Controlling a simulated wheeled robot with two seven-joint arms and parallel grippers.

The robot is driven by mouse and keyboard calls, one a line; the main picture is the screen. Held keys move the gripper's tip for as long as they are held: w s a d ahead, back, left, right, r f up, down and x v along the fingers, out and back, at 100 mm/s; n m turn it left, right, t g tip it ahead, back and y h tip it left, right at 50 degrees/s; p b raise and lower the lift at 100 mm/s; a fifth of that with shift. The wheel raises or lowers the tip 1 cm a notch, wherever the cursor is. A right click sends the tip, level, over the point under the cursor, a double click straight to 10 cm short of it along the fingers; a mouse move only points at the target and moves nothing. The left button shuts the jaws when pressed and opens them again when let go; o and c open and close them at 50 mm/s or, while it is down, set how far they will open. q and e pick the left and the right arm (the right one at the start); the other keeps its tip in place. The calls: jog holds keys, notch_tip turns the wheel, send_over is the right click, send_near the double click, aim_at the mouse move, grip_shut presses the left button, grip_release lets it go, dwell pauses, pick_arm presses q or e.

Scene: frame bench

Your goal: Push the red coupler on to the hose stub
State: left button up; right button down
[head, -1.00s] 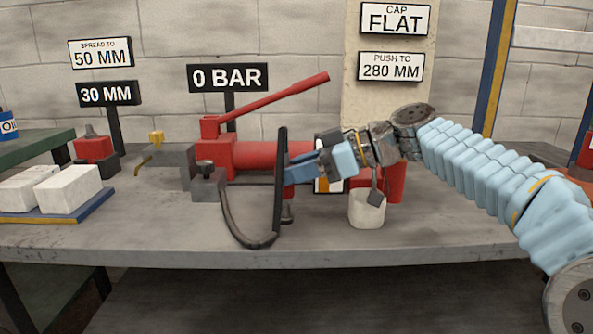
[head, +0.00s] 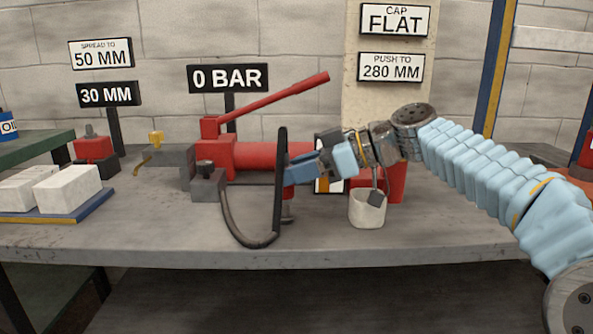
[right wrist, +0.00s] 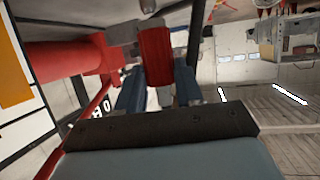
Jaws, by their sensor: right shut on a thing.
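In the right wrist view a red coupler (right wrist: 156,55) sits between the two blue fingers of my right gripper (right wrist: 158,88), which is shut on it. A grey part (right wrist: 122,32) shows beside the coupler's far end; I cannot tell whether they touch or whether it is the hose stub. In the head view my right gripper (head: 300,167) is in front of the red pump, just right of an upright stretch of black hose (head: 279,185). The hose loops down and left to a grey block (head: 207,183). My left gripper is not in view.
The red pump (head: 258,160) has a long raised handle (head: 275,102). A white cup (head: 367,210) stands below my right wrist. White blocks (head: 68,188) lie on a blue board at left. Signs read 0 BAR (head: 228,78) and PUSH TO 280 MM (head: 390,67). The bench front is clear.

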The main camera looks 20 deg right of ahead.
dwell(0.7)
jog(key=shift+r+b, duration=0.1)
jog(key=shift+b, duration=0.5)
dwell(1.2)
jog(key=shift+f+b, duration=1.75)
jog(key=shift+b, duration=0.1)
jog(key=c, duration=0.6)
grip_release()
jog(key=shift+r, duration=0.1)
jog(key=shift+c, duration=0.2)
